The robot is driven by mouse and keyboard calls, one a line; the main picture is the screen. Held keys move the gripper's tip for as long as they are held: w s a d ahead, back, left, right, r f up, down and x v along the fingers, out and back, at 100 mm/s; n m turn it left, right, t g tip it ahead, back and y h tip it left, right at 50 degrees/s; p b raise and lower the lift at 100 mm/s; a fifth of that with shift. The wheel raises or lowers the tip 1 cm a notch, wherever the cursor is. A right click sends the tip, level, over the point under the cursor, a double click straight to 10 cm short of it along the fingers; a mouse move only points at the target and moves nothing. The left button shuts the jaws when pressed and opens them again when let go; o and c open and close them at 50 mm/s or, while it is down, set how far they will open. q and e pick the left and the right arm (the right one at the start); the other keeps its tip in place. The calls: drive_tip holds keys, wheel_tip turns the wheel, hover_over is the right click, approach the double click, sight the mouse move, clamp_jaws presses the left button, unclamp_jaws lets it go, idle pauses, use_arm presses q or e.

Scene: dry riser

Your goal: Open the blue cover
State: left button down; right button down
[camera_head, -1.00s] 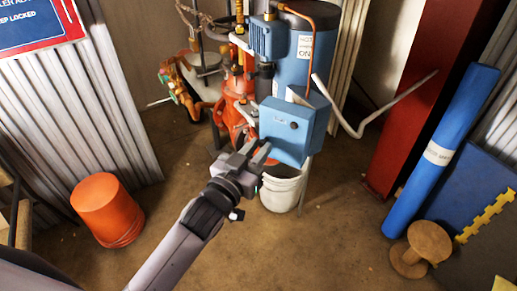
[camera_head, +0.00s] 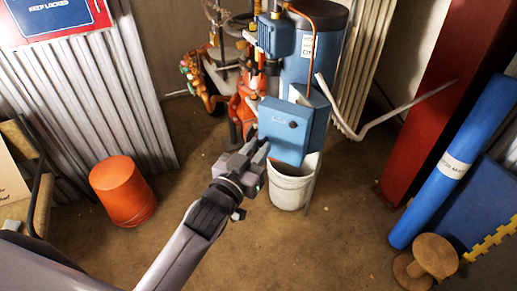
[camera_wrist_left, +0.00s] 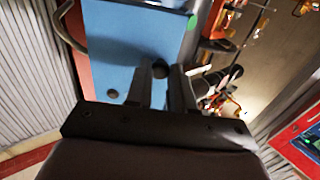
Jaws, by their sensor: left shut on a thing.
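The blue cover (camera_head: 285,125) is the front of a box on the machine in the middle of the head view, with a small dark round fitting on its face. My left gripper (camera_head: 262,150) is at the cover's lower left edge. In the left wrist view, the blue cover (camera_wrist_left: 125,45) fills the upper left, and the fingers of my left gripper (camera_wrist_left: 163,75) straddle its edge, shut on it. My right gripper is not in view.
A white bucket (camera_head: 291,187) stands right under the box. A bent pale pipe (camera_head: 365,130) sticks out to the right. An orange bucket (camera_head: 123,190) is at the left; a blue roll (camera_head: 450,160) and a wooden spool (camera_head: 427,260) are at the right. The floor in front is free.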

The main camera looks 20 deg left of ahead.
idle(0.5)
use_arm(q)
drive_tip(key=c, duration=1)
unclamp_jaws()
drive_tip(key=shift+v, duration=3.6)
